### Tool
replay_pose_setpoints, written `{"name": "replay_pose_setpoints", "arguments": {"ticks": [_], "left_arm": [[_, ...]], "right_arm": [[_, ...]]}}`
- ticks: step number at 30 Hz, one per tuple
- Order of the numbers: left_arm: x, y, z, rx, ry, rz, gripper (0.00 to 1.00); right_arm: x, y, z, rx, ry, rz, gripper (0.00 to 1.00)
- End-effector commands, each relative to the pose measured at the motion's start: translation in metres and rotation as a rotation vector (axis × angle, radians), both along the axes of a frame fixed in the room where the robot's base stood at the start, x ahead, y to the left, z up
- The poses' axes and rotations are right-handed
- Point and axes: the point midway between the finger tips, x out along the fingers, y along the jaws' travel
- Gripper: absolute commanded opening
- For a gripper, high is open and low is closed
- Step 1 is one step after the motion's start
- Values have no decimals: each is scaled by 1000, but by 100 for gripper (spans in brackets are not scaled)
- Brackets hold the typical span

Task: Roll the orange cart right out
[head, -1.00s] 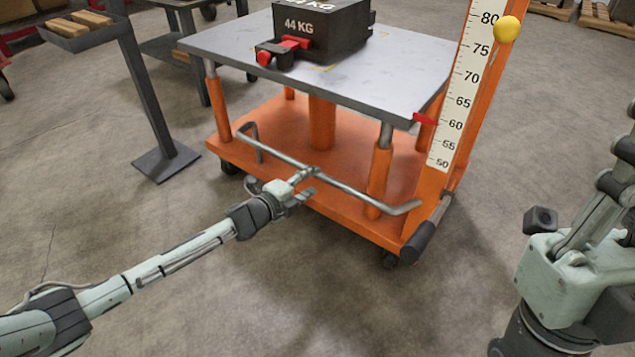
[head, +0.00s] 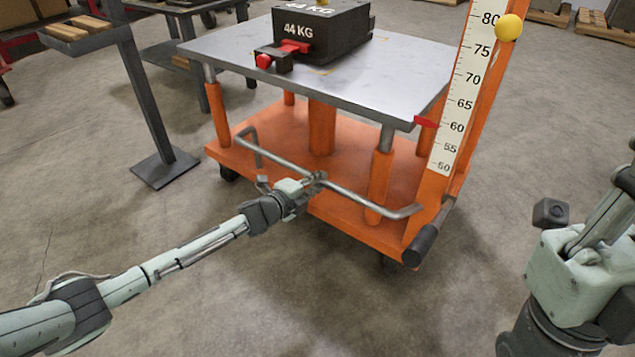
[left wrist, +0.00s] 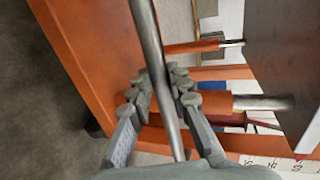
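The orange cart (head: 282,133) stands on the concrete floor, with a grey metal top and a bent grey push handle (head: 352,194) along its near side. My left gripper (head: 316,180) reaches the middle of this handle. In the left wrist view, the handle bar (left wrist: 154,45) runs between the two fingers of the left gripper (left wrist: 161,80). The fingers lie close along both sides of the bar and look shut on it; the exact contact is hard to see. My right arm is at the right edge of the head view; its gripper is out of view.
A black 44 KG block (head: 325,32) with a red-knobbed clamp sits on the cart top. An orange mast with a number scale (head: 465,90) rises at the right. A grey stand (head: 150,95) is close on the left. Floor in front is clear.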

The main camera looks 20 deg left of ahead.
Motion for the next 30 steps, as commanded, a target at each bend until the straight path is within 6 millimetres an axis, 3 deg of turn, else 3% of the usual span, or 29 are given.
{"name": "replay_pose_setpoints", "arguments": {"ticks": [3, 14, 30], "left_arm": [[0, 0, 0, 0, 0, 0, 0], [-2, 1, 0, 0, 1, 0, 0], [-39, 13, -3, 1, 7, -1, 0]], "right_arm": [[0, 0, 0, 0, 0, 0, 0], [1, 0, 0, -1, 2, 0, 0], [0, 0, 14, 0, 1, 0, 0]]}}
